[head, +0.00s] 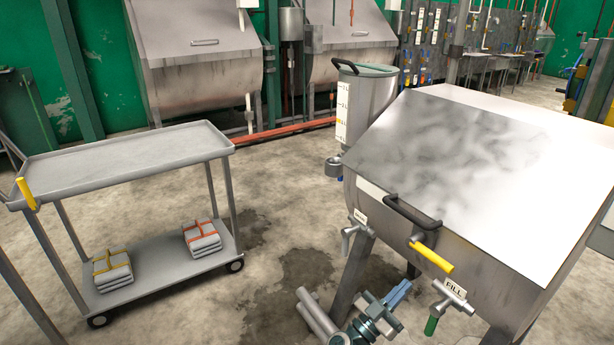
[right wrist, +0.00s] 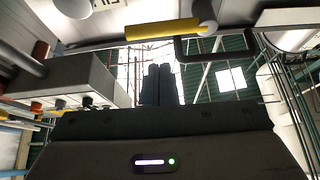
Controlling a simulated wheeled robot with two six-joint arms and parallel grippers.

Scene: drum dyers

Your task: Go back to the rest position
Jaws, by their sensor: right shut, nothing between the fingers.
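My right gripper (head: 398,294) is in front of the steel dyeing drum (head: 470,160), low and below its front edge, between the two front valves. Its fingers are shut with nothing between them; they show dark and close together in the right wrist view (right wrist: 158,84). It appears apart from the drum. The drum's lid is down, with a black handle (head: 412,216) and a yellow lever (head: 432,258) at the front. The yellow lever also shows above the fingers in the right wrist view (right wrist: 165,29). My left gripper is not in view.
A valve marked FILL (head: 450,298), with a green end, is right of my gripper; another valve (head: 356,228) is upper left. A grey cart (head: 130,152) on the left carries two strapped cloth bundles (head: 112,268) on its lower shelf. Wet concrete floor lies clear between cart and drum.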

